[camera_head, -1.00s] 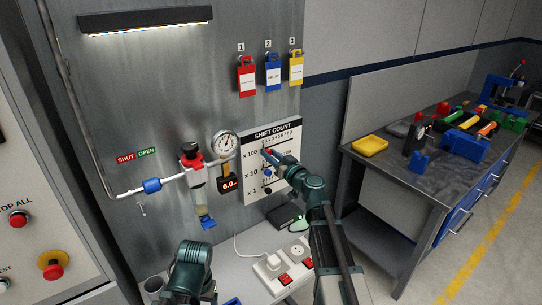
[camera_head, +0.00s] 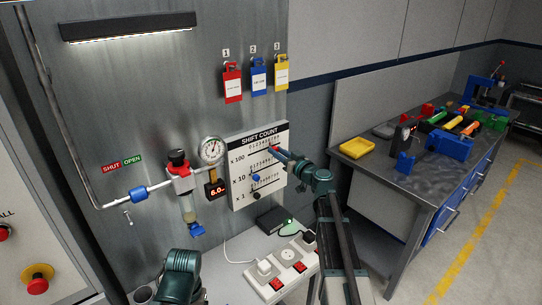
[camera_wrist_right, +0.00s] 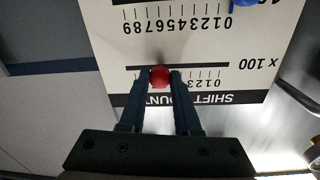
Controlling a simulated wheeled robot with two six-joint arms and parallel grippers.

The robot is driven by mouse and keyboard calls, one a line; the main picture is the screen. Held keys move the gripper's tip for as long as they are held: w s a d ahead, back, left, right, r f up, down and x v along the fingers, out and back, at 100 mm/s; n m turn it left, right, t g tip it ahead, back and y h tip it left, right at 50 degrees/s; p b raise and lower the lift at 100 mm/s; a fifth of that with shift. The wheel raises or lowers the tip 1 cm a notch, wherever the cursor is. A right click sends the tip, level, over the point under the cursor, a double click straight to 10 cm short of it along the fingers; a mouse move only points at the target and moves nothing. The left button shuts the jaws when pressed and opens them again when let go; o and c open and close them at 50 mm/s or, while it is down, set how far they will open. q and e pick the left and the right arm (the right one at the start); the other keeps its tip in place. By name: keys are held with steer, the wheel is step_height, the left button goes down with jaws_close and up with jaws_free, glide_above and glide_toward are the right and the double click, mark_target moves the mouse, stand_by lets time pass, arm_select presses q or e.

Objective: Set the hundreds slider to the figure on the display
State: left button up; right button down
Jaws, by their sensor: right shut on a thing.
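The white SHIFT COUNT panel (camera_head: 233,163) hangs on the grey metal wall, with rows marked x 100, x 10 and x 1. My right gripper (camera_head: 278,151) is at the top row, shut on the red hundreds slider knob (camera_wrist_right: 160,76). In the right wrist view the panel is upside down, and the two fingers (camera_wrist_right: 160,80) flank the knob. Digits 0 to 3 show beside it; the fingers hide the digits at the knob. A small dark display (camera_head: 216,190) under the gauge reads about 6.0. Only a link of my left arm shows, at the bottom.
A blue knob (camera_head: 255,178) is on the x 10 row and a dark knob (camera_head: 256,196) on the x 1 row. A gauge (camera_head: 212,150) and pipework are left of the panel. A power strip (camera_head: 287,267) lies below. A workbench (camera_head: 400,178) with tools stands right.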

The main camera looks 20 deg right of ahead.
steer(key=c, duration=0.6)
jaws_free()
steer(key=v, duration=1.3)
steer(key=shift+s+d, duration=0.15)
steer(key=shift+s, duration=0.25)
steer(key=s+a+f+n+g+y, duration=0.1)
steer(key=s+a+f+g, duration=0.3)
steer(key=a, duration=0.5)
steer(key=s+a+f+n+g+y, duration=0.1)
steer(key=a+f+n+g, duration=0.15)
steer(key=a+f, duration=0.4)
steer(key=s+a+f+n+g+y, duration=0.1)
steer(key=s+a+f+g, duration=0.3)
steer(key=a, duration=0.6)
steer(key=s+a+f+g+h, duration=0.1)
steer(key=s+f+g+h, duration=0.1)
steer(key=s, duration=0.3)
steer(key=s+a+f+m+g+h, duration=0.1)
steer(key=s+f+g+h, duration=0.1)
steer(key=s+f+h, duration=0.1)
steer(key=s+a+f+m+g+h, duration=0.1)
steer(key=s+f+g+h, duration=0.1)
steer(key=s, duration=0.6)
steer(key=shift+a+f+g+h, duration=0.15)
steer(key=shift+g+h, duration=0.15)
steer(key=shift+h, duration=0.35)
steer(key=shift+a+f+g+h, duration=0.1)
steer(key=shift+a+g+h, duration=0.15)
steer(key=shift+h, duration=0.4)
